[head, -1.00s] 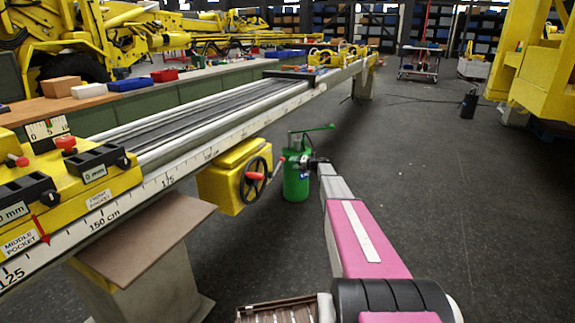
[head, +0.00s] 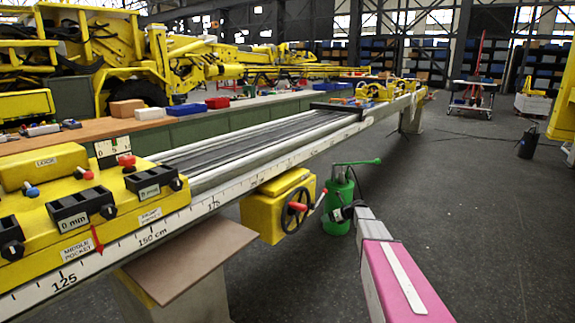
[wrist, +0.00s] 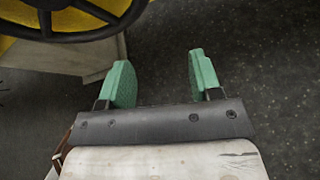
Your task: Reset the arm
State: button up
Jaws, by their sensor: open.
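My arm, with a pink and white link, reaches forward from the lower right in the head view. My gripper (head: 345,212) is at its far end, in front of the green pump-like can (head: 338,210); its jaws are too small to make out there. In the wrist view my gripper (wrist: 160,78) shows two green fingers spread apart, with only dark floor between them. A black handwheel (wrist: 75,20) is at the top left of the wrist view, apart from the fingers. In the head view the handwheel (head: 297,209) with a red handle sits on a yellow box (head: 268,208) under the rail.
The long boom rail (head: 255,148) with a printed scale runs from lower left to upper right. A yellow carriage (head: 85,215) with dials sits on its near end. A brown board (head: 190,258) lies below it. The floor (head: 480,220) at the right is open.

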jog(key=s+a+n+g+h, duration=0.2)
jog(key=s+n+h, duration=0.3)
jog(key=s+n, duration=0.8)
jog(key=s+a+n+g+h, duration=0.1)
jog(key=s+n+g+h, duration=0.2)
jog(key=s+n, duration=1.1)
jog(key=s+r+h, duration=0.1)
jog(key=s+h, duration=0.1)
jog(key=s, duration=1.3)
jog(key=shift+a+n+g, duration=0.3)
jog(key=shift+a+g, duration=0.05)
jog(key=shift+g, duration=0.05)
